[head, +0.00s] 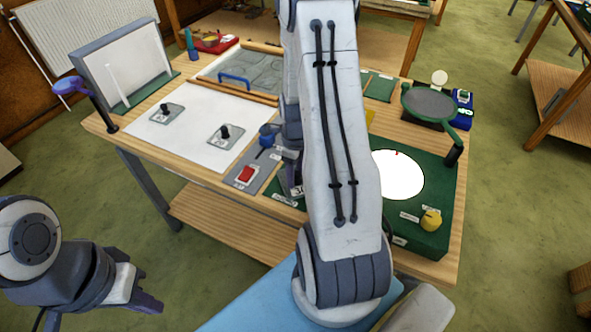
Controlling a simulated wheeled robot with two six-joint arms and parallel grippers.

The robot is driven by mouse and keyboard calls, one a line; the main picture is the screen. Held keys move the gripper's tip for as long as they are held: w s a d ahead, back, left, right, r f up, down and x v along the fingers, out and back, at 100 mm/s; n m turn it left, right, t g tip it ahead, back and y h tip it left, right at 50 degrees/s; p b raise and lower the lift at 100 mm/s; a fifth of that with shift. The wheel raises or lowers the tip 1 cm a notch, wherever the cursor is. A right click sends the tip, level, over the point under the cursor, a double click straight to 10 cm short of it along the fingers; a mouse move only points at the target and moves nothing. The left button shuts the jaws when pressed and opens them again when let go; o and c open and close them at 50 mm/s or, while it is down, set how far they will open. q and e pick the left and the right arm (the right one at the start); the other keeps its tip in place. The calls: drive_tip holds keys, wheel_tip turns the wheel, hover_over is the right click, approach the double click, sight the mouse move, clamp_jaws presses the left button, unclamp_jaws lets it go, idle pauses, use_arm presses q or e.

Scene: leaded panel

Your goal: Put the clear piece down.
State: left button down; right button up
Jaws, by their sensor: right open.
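I cannot make out a clear piece for certain. My right arm stands upright across the middle of the view. Its gripper (291,182) shows only in part at the arm's left edge, low over the table beside the grey plate with the red button (246,174). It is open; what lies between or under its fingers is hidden. My left gripper (146,288) is at the lower left, off the table and over the floor. Its jaws are seen from the side, and I cannot tell whether they are open.
A white sheet (190,140) with two black-knobbed blocks covers the table's left part. A grey panel (262,70) with a blue handle (235,78) lies behind it. On the right, a green board (445,190) bears a white disc (398,175) and yellow knob (430,220).

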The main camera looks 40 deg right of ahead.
sight(296, 173)
wheel_tip(296, 173, up, 12)
drive_tip(key=b, duration=0.2)
drive_tip(key=s+a+r+n, duration=0.2)
drive_tip(key=a+n, duration=0.8)
drive_tip(key=a, duration=0.1)
drive_tip(key=s+a+r+n, duration=0.1)
drive_tip(key=a+r+n, duration=0.1)
drive_tip(key=a+n, duration=0.85)
drive_tip(key=s+a+r+n+y, duration=0.1)
drive_tip(key=s+a+n, duration=0.9)
drive_tip(key=n, duration=0.8)
drive_tip(key=s, duration=0.2)
drive_tip(key=shift+s+a, duration=0.2)
drive_tip(key=shift+s, duration=0.2)
drive_tip(key=shift+r, duration=0.1)
